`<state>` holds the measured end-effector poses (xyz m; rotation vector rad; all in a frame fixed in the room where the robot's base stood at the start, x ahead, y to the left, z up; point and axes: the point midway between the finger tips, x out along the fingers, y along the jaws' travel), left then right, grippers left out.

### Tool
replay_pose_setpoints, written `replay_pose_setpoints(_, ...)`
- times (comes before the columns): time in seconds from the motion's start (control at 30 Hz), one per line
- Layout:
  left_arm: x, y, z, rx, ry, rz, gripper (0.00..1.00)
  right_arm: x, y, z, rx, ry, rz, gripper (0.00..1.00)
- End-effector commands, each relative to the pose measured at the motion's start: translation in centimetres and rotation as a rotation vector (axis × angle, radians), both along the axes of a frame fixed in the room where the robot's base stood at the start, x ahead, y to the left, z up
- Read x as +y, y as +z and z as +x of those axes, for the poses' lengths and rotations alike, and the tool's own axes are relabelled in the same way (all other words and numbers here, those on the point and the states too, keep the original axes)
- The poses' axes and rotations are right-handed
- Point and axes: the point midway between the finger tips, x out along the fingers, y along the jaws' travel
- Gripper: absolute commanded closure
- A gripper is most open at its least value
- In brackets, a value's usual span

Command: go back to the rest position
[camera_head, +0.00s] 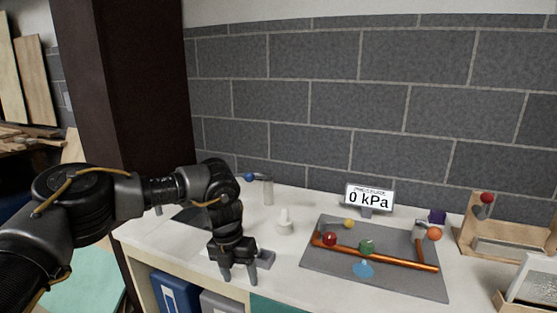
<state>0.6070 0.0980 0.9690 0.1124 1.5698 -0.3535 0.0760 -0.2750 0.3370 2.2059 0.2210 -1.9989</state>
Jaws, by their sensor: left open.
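My left gripper (238,274) hangs fingers down over the front part of the white counter (290,292), in the left half of the head view. Its two fingers are apart and I see nothing between them. My left arm comes in from the left edge and bends down to it. A small grey block (265,258) lies just right of the gripper; I cannot tell if they touch. My right gripper is not in view.
A grey board (330,279) carries copper pipe (400,261) and coloured knobs. Behind it a display (369,196) reads 0 kPa. A white fitting (285,224) and a grey post (268,190) stand left of it. A wooden stand (468,235) is at right. A dark brick wall closes the back.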

Motion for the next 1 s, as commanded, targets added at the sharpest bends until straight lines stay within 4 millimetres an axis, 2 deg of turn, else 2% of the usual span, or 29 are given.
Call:
replay_pose_setpoints(0.03,-1.1,-1.5,-0.8,0.01,-0.014,-0.023,0.42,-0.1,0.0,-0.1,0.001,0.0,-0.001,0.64)
replay_pose_setpoints(0.17,-4.9,-4.9,-2.9,0.019,-0.04,-0.106,0.42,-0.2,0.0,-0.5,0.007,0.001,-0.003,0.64)
replay_pose_setpoints(0.27,-9.1,-7.9,-5.6,0.031,-0.046,-0.208,0.42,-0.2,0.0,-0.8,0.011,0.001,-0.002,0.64)
replay_pose_setpoints(0.37,-14.8,-10.5,-9.7,0.051,-0.01,-0.374,0.42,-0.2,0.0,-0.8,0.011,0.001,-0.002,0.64)
replay_pose_setpoints(0.4,-17.2,-10.9,-11.3,0.06,0.024,-0.453,0.42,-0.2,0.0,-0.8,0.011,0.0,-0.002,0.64)
replay_pose_setpoints(0.5,-22.0,-10.7,-14.7,0.09,0.16,-0.644,0.42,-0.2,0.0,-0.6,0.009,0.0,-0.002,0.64)
replay_pose_setpoints(0.6,-24.9,-9.4,-16.6,0.132,0.36,-0.819,0.42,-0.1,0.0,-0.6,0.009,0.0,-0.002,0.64)
replay_pose_setpoints(0.67,-25.6,-8.4,-17.0,0.162,0.509,-0.909,0.42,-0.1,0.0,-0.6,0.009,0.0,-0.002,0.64)
replay_pose_setpoints(0.77,-24.9,-7.1,-16.8,0.218,0.796,-1.03,0.42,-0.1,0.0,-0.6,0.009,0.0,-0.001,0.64)
replay_pose_setpoints(0.87,-21.9,-7.1,-15.9,0.277,1.125,-1.102,0.42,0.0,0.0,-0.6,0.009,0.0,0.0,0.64)
replay_pose_setpoints(0.97,-17.0,-8.6,-15.4,0.333,1.486,-1.12,0.42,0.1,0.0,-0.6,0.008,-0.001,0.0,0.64)
replay_pose_setpoints(1.0,-14.6,-9.6,-15.5,0.352,1.637,-1.111,0.42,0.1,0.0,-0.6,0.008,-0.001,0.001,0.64)
